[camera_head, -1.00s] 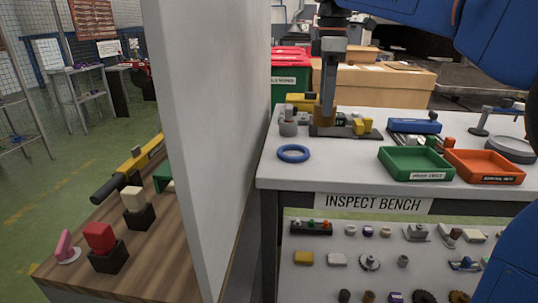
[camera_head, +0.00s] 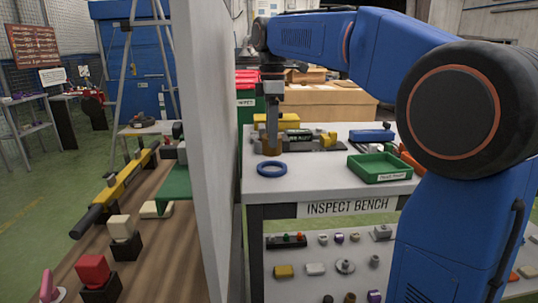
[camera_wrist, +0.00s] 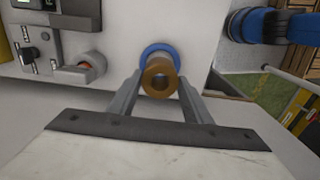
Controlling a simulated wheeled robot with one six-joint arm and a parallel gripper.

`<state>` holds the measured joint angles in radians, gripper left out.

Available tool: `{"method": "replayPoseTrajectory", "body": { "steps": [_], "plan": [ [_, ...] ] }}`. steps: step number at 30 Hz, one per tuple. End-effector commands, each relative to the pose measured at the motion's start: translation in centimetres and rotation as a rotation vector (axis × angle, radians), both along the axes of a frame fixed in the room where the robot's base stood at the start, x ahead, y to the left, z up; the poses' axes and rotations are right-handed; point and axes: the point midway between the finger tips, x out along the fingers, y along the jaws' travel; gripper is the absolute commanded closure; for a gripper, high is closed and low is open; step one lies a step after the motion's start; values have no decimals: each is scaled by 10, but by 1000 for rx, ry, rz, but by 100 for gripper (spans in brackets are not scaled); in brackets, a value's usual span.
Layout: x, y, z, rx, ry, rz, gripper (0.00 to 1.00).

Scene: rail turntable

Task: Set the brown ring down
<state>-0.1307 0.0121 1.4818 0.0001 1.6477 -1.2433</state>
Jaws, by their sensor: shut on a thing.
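The brown ring (camera_wrist: 158,74) is a short, thick tube with an open hole, held between the two fingers of my gripper (camera_wrist: 158,92). In the head view the brown ring (camera_head: 271,145) shows at the lower end of my gripper (camera_head: 272,128), over the left part of the inspect bench (camera_head: 312,186). A blue ring (camera_head: 272,169) lies flat near the bench's front left edge. In the wrist view the blue ring (camera_wrist: 149,51) shows just beyond the brown ring, partly hidden by it. I cannot tell the brown ring's height above the bench.
A green tray (camera_head: 380,169) stands right of the blue ring. Yellow and grey fixtures (camera_head: 326,139) sit behind my gripper. A tall pale partition (camera_head: 205,150) rises left of the bench. A wooden table (camera_head: 150,240) with blocks is beyond it. Bare white surface surrounds the blue ring.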

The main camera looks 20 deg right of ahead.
Motion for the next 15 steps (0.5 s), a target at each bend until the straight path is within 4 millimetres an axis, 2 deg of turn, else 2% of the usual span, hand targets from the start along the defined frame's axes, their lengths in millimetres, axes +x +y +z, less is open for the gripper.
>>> {"method": "replayPoseTrajectory", "body": {
  "steps": [8,15],
  "plan": [
    [0,0,-18,0,0,0,92],
    [0,0,-48,-1,2,0,92]
  ]
}}
